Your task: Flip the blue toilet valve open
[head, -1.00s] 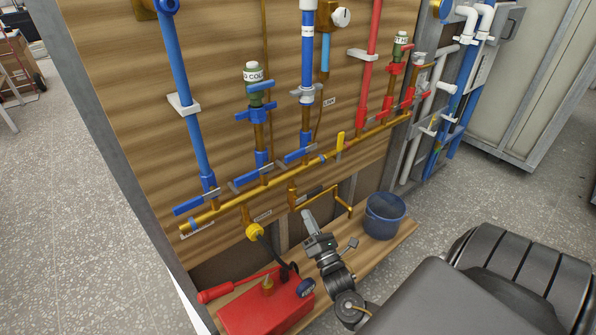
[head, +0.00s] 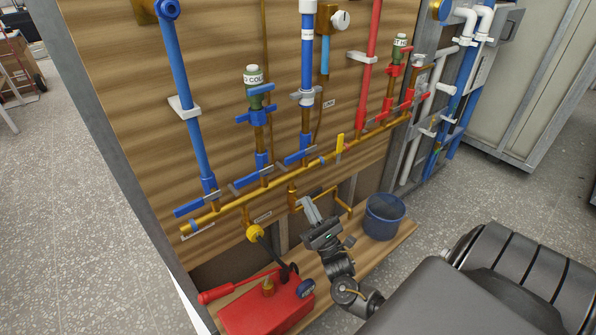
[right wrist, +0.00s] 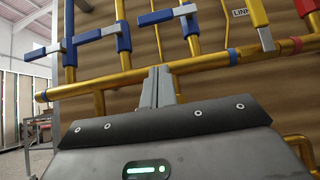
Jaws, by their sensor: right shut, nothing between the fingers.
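Several blue lever valves sit on blue pipes along a brass manifold: a left one (head: 188,209), a middle one (head: 252,179) and a right one (head: 301,156). No readable label tells which is the toilet valve. My right gripper (head: 311,209) is shut and empty, below the manifold and apart from the levers. Its fingers (right wrist: 158,86) point up towards the brass pipe. My left gripper is out of view.
A yellow lever (head: 339,144) and red valves (head: 388,104) are farther right on the manifold. A lower brass pipe (head: 328,194) runs close behind my right gripper. A blue bucket (head: 384,217) and a red pump box (head: 268,306) stand on the wooden shelf below.

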